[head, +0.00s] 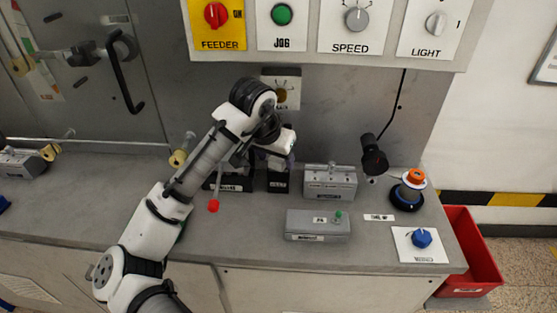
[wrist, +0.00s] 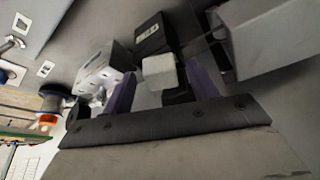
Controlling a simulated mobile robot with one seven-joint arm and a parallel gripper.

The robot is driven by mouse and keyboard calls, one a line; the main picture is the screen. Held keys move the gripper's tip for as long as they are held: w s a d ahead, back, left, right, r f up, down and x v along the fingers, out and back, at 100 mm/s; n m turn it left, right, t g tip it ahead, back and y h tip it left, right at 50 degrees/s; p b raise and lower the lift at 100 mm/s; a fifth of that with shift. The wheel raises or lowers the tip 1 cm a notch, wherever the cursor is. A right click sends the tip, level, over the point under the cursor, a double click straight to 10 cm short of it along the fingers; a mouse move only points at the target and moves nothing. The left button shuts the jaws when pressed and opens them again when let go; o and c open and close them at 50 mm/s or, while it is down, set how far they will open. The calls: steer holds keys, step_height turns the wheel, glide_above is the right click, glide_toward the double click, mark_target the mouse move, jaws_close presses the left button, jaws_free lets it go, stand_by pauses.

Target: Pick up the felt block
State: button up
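A pale, whitish block (wrist: 159,71), which looks like the felt block, shows in the wrist view at a black holder (wrist: 153,36). My gripper (wrist: 160,85) has two purple fingers, one to each side of the block. A gap shows between each finger and the block, so the gripper is open and not closed on it. In the head view my gripper (head: 288,161) is over the black holder (head: 278,182) at the back of the bench. The block is hidden there behind my arm and gripper.
A grey box with knobs (head: 330,183) stands close to the holder's right. A longer grey box with a green button (head: 318,225) lies in front. A black lamp (head: 374,160), an orange-topped spool (head: 410,190) and a blue knob (head: 422,238) are further right. The front left bench is clear.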

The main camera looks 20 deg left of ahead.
steer(key=c, duration=1)
steer(key=shift+o, duration=0.2)
steer(key=shift+r, duration=0.1)
